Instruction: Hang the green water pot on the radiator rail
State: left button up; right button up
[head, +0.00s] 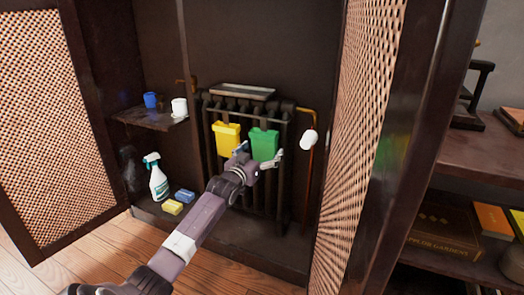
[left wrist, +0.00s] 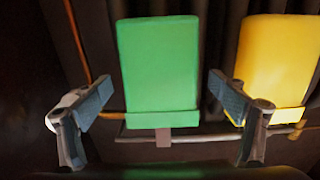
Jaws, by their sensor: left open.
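The green water pot (head: 264,143) hangs upright on the front of the dark radiator, at its rail (head: 225,106), just right of the yellow pot. My left gripper (head: 258,155) is open in front of the lower part of the green pot. In the left wrist view, which appears upside down, the green pot (left wrist: 158,70) shows between the two spread fingers of the left gripper (left wrist: 162,84), with a gap on each side. The rail shows as a thin bar below it there. My right gripper is not in view.
The yellow pot (head: 226,138) hangs close beside the green one. A white valve knob (head: 309,140) and copper pipe are at right. Lattice doors flank the cabinet.

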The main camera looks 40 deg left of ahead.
pick_arm(q)
jog(key=v, duration=1.2)
jog(key=shift+r, duration=0.15)
